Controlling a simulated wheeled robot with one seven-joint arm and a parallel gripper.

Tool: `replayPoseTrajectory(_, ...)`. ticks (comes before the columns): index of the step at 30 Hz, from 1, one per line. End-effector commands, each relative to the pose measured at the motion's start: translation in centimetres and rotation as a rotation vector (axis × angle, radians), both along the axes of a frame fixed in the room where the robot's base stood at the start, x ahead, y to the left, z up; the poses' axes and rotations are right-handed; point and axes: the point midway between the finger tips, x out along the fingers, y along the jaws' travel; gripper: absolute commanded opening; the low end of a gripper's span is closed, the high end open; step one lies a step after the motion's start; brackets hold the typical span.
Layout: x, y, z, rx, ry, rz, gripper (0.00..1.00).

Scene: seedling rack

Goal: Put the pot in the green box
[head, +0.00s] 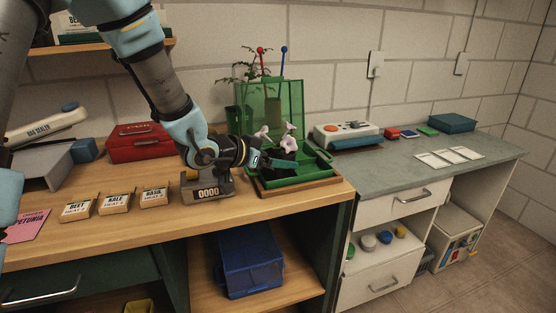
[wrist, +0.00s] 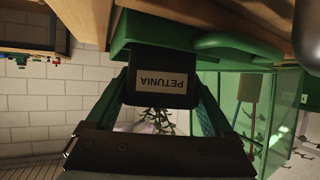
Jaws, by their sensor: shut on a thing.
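The pot (wrist: 163,60) is small and black, with a label reading PETUNIA. In the head view the pot (head: 279,163) carries pale pink flowers. My gripper (head: 265,162) is shut on it, and the wrist view shows a finger on each side of it. The green box (head: 318,167) stands open, its see-through green lid (head: 285,97) raised at the back. The pot is over or inside the left part of the box. I cannot tell whether its base touches the box floor. The box (wrist: 225,42) also shows close behind the pot in the wrist view.
A scale (head: 208,188) reading 0000 stands just left of the box. Seed packets (head: 115,203) and a red case (head: 140,143) are further left. A grey counter (head: 400,165) to the right holds a white device (head: 345,135). A blue bin (head: 251,265) sits on the shelf below.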

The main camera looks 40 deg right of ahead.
Motion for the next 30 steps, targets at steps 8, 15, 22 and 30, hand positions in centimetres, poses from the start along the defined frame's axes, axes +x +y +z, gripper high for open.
replayPoseTrajectory(8,0.0,0.0,-0.3,-0.001,-0.001,0.0,0.17)
replayPoseTrajectory(15,0.0,0.0,-0.5,0.0,0.0,0.001,0.98)
replayPoseTrajectory(22,0.0,0.0,-0.5,0.0,0.0,0.001,1.0)
replayPoseTrajectory(30,0.1,2.0,0.7,-0.001,-0.004,0.004,1.0)
